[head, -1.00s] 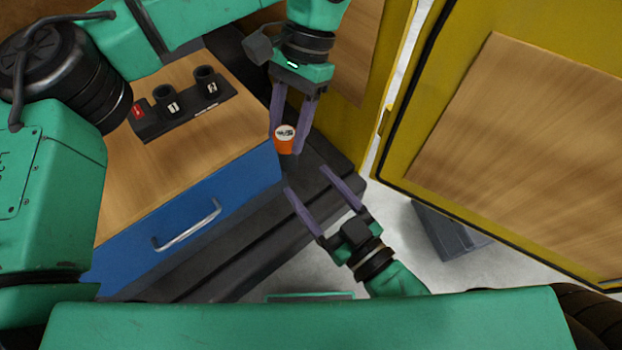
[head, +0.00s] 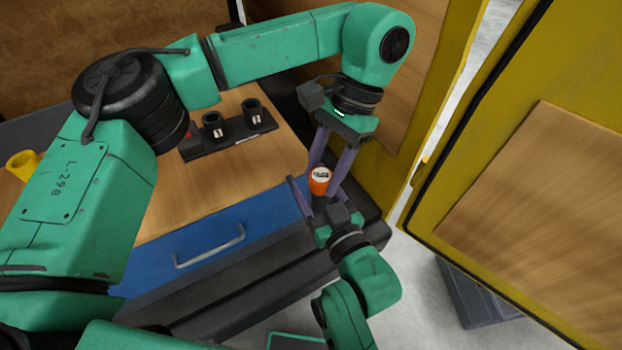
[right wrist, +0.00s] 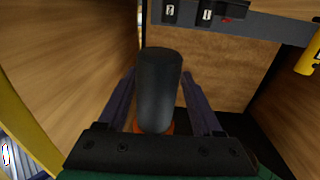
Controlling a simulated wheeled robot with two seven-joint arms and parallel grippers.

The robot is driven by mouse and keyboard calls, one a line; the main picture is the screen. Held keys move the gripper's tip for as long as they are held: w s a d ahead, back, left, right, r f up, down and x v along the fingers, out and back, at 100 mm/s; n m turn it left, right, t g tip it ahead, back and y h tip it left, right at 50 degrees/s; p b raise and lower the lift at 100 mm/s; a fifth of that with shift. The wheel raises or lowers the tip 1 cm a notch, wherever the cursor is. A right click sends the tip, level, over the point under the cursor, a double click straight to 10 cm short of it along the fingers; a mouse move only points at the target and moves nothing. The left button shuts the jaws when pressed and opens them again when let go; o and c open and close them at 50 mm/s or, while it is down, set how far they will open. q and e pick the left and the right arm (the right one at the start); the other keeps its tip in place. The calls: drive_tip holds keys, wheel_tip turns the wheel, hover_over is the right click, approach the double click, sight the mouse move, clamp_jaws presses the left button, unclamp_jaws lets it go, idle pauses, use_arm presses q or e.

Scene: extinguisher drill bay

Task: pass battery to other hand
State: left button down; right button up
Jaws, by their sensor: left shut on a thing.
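The battery (head: 320,183) has an orange end with a white label, and a dark cylinder body that shows in the right wrist view (right wrist: 159,85). My left gripper (head: 326,176) reaches down from above and is shut on the battery, over the front right corner of the cabinet. My right gripper (head: 316,180) comes up from below. In the right wrist view its two fingers (right wrist: 160,92) stand one on each side of the battery, with gaps visible, so it is open around it. The left fingertips' contact is partly hidden in the head view.
A black holder (head: 232,133) with two numbered sockets and a red mark stands on the wooden top (head: 222,172). Below is a blue drawer (head: 215,240). A yellow cup (head: 22,165) is at left. Yellow door panels (head: 462,150) stand close at right. A grey box (head: 475,295) is on the floor.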

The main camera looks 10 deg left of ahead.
clamp_jaws()
use_arm(q)
drive_tip(key=shift+c, duration=1.1)
unclamp_jaws()
